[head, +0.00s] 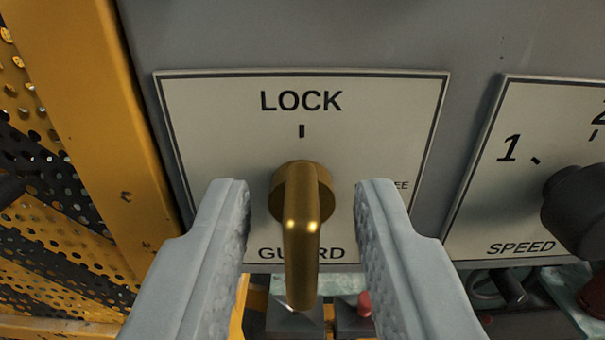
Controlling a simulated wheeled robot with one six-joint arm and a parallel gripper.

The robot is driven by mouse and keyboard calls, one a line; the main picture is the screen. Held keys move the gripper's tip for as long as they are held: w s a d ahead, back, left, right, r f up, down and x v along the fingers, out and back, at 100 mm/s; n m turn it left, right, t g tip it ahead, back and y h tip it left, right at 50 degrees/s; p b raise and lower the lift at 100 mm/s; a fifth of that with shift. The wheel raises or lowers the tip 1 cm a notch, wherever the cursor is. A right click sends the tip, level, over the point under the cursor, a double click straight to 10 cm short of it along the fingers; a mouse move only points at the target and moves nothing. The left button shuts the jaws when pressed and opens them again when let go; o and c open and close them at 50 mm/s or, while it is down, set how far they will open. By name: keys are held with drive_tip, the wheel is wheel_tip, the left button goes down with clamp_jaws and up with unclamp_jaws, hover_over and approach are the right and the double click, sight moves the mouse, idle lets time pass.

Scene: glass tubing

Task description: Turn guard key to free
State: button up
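The brass guard key (301,235) stands out from the middle of the guard plate (215,115) in the head view. Its bow hangs toward the bottom of the picture, in line with the tick under LOCK. "GUARD" is printed below it, partly covered by the key. The end of the FREE mark shows at the right, the rest hidden by my right finger. My gripper (305,205) is open, with one finger on each side of the key and a visible gap on both sides.
A speed plate (480,215) with a black knob (577,211) is close on the right. A yellow frame (85,100) with perforated black-and-yellow mesh (40,185) stands on the left. A red-tipped part (364,303) shows below the panel.

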drive_tip(key=shift+w, duration=0.15)
drive_tip(key=shift+c, duration=0.4)
clamp_jaws()
drive_tip(key=shift+m, duration=0.3)
drive_tip(key=m, duration=0.8)
drive_tip(key=d+m, duration=0.1)
drive_tip(key=m, duration=0.2)
drive_tip(key=shift+f+m, duration=0.35)
drive_tip(key=shift+m, duration=0.05)
drive_tip(key=m, duration=0.5)
drive_tip(key=shift+f, duration=0.25)
drive_tip(key=shift+m, duration=0.4)
